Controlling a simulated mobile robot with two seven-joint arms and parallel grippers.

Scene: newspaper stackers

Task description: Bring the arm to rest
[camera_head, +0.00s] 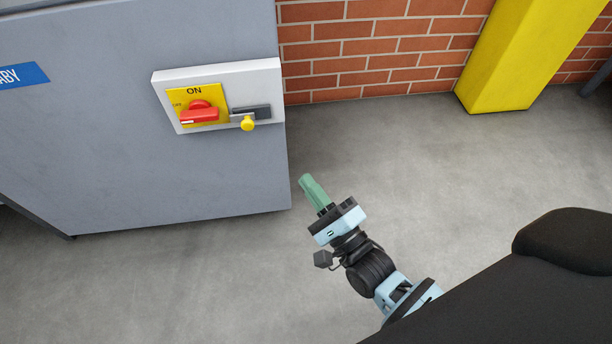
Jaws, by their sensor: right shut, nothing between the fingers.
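My right gripper (312,188) has green fingers that are shut and empty. It is in the middle of the head view, out over the floor, just right of the grey cabinet's lower right corner. It looks apart from the cabinet. My right arm comes up from the lower right, with light blue and black links. My left gripper is not in view.
The grey cabinet (130,165) fills the left side. It carries a switch box (265,83) with a red rotary handle (200,114) on a yellow plate and a yellow knob (247,124). A brick wall (375,50) and yellow post (525,55) stand behind. Grey floor (440,180) is clear.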

